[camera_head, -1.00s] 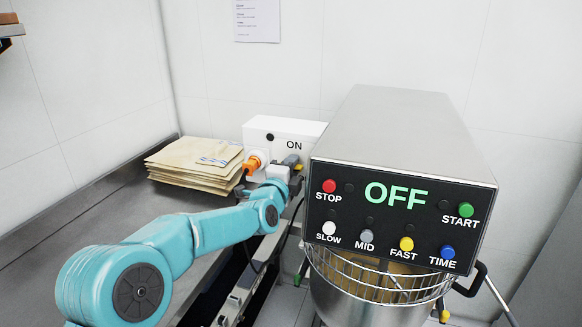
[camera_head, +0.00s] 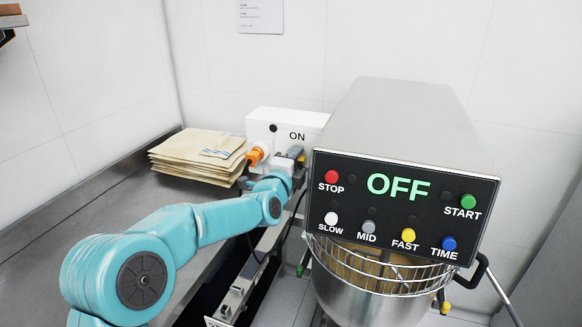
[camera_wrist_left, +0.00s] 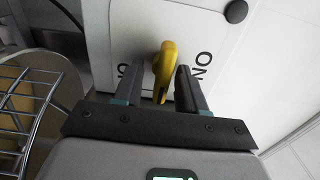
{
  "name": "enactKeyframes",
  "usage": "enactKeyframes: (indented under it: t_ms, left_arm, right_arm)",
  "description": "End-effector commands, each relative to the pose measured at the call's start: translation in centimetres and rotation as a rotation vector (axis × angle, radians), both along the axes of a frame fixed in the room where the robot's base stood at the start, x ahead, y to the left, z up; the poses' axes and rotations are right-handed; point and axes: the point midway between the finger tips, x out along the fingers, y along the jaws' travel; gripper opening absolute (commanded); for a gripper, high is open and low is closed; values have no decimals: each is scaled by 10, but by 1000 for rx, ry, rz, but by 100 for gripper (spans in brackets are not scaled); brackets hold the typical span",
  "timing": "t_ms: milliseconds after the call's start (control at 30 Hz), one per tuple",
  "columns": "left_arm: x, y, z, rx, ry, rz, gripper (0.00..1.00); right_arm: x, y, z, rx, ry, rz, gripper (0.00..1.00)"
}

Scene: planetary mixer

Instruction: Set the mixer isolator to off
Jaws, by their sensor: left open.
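The isolator is a white box (camera_head: 283,126) against the back wall, left of the mixer (camera_head: 400,120), with ON printed on its front. It also fills the upper part of the left wrist view (camera_wrist_left: 215,30). Its yellow handle (camera_wrist_left: 164,66) shows between the fingers of my left gripper (camera_wrist_left: 158,92), which is open, one finger on each side. The handle looks closer to the right finger; I cannot tell whether they touch. The label on the left is partly hidden. In the head view my left gripper (camera_head: 294,157) is at the box's lower right. My right gripper is out of view.
An orange plug (camera_head: 255,156) with a cable sits on the box, left of my gripper. A stack of paper sacks (camera_head: 198,157) lies on the steel counter. The mixer's panel, showing OFF, and its wire guard (camera_head: 385,275) stand close on the right.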

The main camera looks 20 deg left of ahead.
Motion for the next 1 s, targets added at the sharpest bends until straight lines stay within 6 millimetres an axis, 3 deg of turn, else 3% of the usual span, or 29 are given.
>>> enactKeyframes:
  t_ms: [167, 600, 800, 1000]
  left_arm:
    - [-24, 1, -2, 0, -4, 0, 40]
    - [-135, 3, -1, 2, -3, -2, 40]
    - [-160, 3, 1, 2, -1, -3, 40]
    - [-165, 3, 2, 3, 0, -3, 40]
  right_arm:
    - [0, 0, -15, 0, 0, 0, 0]
    - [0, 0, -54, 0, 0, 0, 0]
    - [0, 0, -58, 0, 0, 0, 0]
    - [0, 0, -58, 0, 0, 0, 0]
